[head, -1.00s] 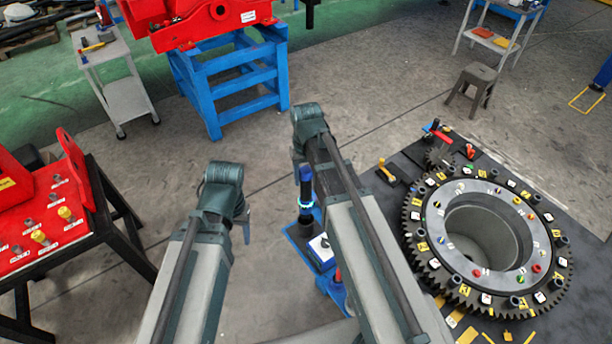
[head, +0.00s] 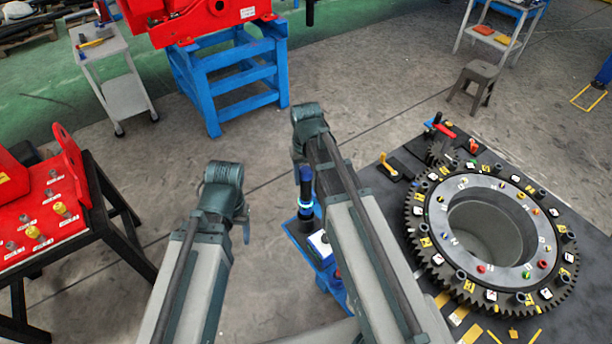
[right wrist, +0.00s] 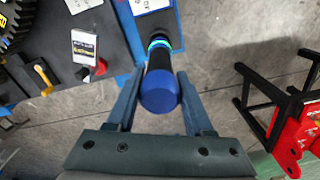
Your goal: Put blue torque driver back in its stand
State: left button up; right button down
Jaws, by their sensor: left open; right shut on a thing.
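The torque driver (head: 305,188) is dark with a blue top and a glowing blue ring. It looks upright in the head view, over a blue stand (head: 297,232) with a white label. In the right wrist view its blue cap (right wrist: 160,93) sits between the fingers of my right gripper (right wrist: 157,103), which is shut on it. The driver's lower end and any socket under it are hidden. My left gripper (head: 246,228) is empty, off to the left of the stand, and mostly hidden behind its wrist.
A dark table with a large toothed ring (head: 425,250) stands right of the stand. A red-topped table (head: 45,215) is at the left. A blue frame (head: 230,85) with a red machine stands behind. The floor between is clear.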

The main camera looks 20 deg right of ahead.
aim_at(306, 187)
jog(key=shift+f+b, duration=2.6)
jog(key=shift+f, duration=0.15)
jog(key=shift+c, duration=1)
grip_release()
jog(key=shift+r, duration=0.2)
jog(key=shift+r+p, duration=2.4)
jog(key=shift+p, duration=0.15)
